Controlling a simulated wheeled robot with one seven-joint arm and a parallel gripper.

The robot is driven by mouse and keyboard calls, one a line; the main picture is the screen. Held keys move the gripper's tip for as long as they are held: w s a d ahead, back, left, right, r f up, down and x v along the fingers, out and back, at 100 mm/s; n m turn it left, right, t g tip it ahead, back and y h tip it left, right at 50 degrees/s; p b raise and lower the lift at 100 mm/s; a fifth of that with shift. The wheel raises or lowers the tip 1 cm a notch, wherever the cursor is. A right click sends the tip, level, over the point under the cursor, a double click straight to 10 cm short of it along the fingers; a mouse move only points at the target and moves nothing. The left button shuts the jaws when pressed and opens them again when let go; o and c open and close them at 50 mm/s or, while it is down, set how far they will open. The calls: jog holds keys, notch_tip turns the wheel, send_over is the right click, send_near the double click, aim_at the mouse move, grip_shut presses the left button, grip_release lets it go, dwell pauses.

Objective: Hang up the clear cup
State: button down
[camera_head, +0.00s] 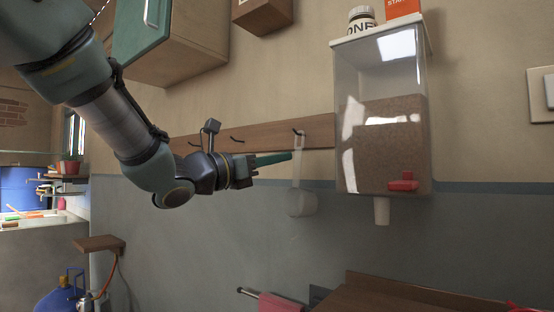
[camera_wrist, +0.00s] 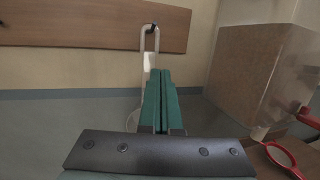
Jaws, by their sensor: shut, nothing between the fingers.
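The clear cup (camera_head: 302,204) hangs below a wooden rail (camera_head: 318,132) on the wall, its long pale handle upright. The looped top of the handle (camera_wrist: 143,42) is around a dark hook (camera_wrist: 151,28) in the wrist view. My gripper (camera_head: 289,156) is shut and empty, its green fingers pointing right with tips close to the handle. In the wrist view my gripper (camera_wrist: 160,73) hides the lower handle and most of the cup. I cannot tell whether the fingers touch the handle.
A clear dispenser (camera_head: 383,140) with brown contents is mounted just right of the cup, with a red tap (camera_head: 403,182). Other rail hooks (camera_head: 237,139) lie to the left. A cabinet (camera_head: 175,45) hangs above left. A red-rimmed item (camera_wrist: 281,156) is at lower right in the wrist view.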

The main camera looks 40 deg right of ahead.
aim_at(298, 157)
jog(key=shift+w+d+b, duration=0.15)
jog(key=shift+w+d, duration=0.05)
jog(key=shift+d, duration=0.6)
jog(key=shift+w+d+b, duration=0.1)
jog(key=shift+w+d, duration=0.1)
jog(key=shift+d, duration=0.55)
jog(key=shift+w+d+b, duration=0.15)
jog(key=shift+w+d, duration=0.05)
jog(key=shift+d, duration=0.6)
jog(key=shift+s+a+b, duration=0.2)
jog(key=shift+a+b, duration=0.1)
jog(key=shift+a, duration=0.5)
jog(key=shift+s+a+b, duration=0.2)
jog(key=shift+a+b, duration=0.05)
jog(key=shift+a, duration=0.5)
dwell(2.8)
